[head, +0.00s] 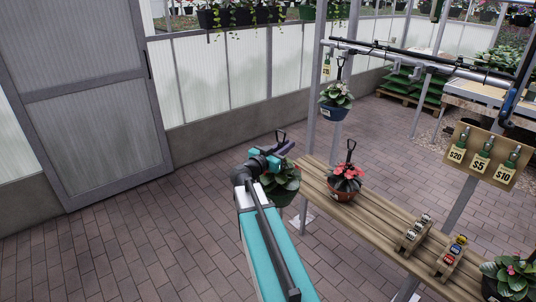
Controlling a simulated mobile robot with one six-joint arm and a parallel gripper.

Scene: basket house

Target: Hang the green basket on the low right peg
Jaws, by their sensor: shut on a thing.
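My gripper (281,148) is shut on the hanger of a potted plant, with the hanger's dark loop showing above the jaws. The plant's green leaves (291,181) and dark green basket (285,198) hang below, partly hidden by my arm. The basket is in the air to the left of the wooden bench. A grey rail (385,56) with short fittings runs across the upper right. A blue basket (334,113) hangs near its left end. I cannot tell which fitting is the low right peg.
A red-flowered basket (342,194) stands on the slatted wooden bench (385,232), beside small blocks holding coloured items (415,232). A pink-flowered pot (512,278) is at lower right. A price board (487,155) is at right. Brick floor (130,235) at left is clear.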

